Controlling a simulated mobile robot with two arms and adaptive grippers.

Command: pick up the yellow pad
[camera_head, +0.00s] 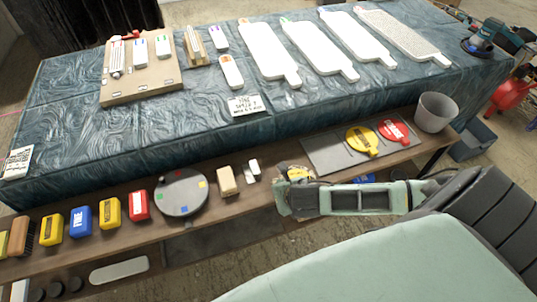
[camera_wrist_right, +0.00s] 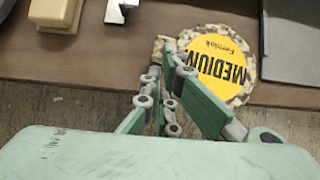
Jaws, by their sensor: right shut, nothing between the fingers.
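The yellow pad (camera_wrist_right: 218,62) is a round disc with a speckled tan rim, printed MEDIUM, lying on the brown wooden shelf in the right wrist view. In the head view only a yellow bit of it (camera_head: 296,173) shows past my right gripper (camera_head: 284,174), which hides the rest. In the wrist view the fingers of my right gripper (camera_wrist_right: 168,48) are together and empty, at the pad's left edge. I cannot tell whether they touch it. My left gripper is not in view.
A tan block (camera_head: 227,181) and a small white piece (camera_head: 252,170) stand left of the pad. A grey mat (camera_head: 322,154) to the right bears another yellow disc (camera_head: 361,141) and a red disc (camera_head: 393,130). The blue-covered table (camera_head: 180,115) rises behind the shelf.

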